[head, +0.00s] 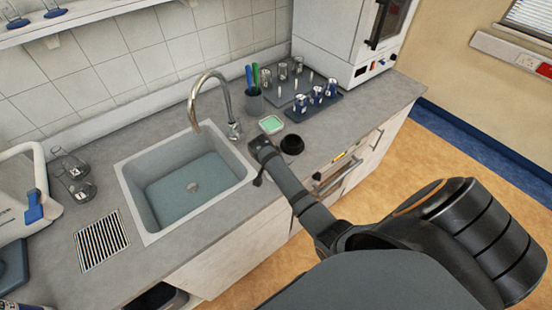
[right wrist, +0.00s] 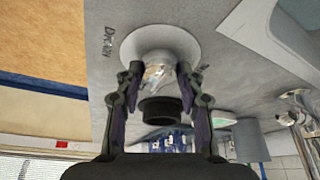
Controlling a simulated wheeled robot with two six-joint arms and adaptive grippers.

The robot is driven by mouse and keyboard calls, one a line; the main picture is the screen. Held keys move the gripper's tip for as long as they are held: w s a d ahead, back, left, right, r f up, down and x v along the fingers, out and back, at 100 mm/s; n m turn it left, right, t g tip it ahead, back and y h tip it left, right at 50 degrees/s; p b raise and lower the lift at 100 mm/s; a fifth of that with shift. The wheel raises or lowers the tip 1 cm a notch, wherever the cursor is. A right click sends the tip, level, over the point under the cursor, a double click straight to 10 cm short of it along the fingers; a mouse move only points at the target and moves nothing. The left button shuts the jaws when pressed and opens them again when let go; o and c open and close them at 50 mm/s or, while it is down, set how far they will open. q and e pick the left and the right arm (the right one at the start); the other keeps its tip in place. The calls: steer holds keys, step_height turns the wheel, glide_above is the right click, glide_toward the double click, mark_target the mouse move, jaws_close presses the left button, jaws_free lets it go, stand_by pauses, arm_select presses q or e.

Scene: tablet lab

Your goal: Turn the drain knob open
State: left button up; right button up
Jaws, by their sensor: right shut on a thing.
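The drain knob (right wrist: 157,64) is a shiny metallic piece on a round white disc (right wrist: 140,40), beside a label reading "Drain" (right wrist: 107,42), in the right wrist view. My right gripper (right wrist: 160,76) has its fingertips on both sides of the knob and is shut on it. In the head view my right gripper (head: 262,152) reaches down to the counter at the right of the sink and hides the knob. The sink (head: 140,195) holds bluish water over a round drain (head: 192,186). My left gripper is not in view.
The faucet (head: 233,125), a pen cup (head: 254,102) and a rack of small vessels (head: 327,106) stand behind. Flasks (head: 75,185) stand left of the sink.

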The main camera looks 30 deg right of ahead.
steer(key=shift+w+r, duration=0.1)
stand_by(0.4)
steer(key=o, duration=1.1)
steer(key=shift+d, duration=0.1)
steer(key=shift+o, duration=0.2)
steer(key=shift+r, duration=0.15)
steer(key=v, duration=1.1)
steer(key=shift+a+r, duration=0.25)
steer(key=shift+r, duration=0.05)
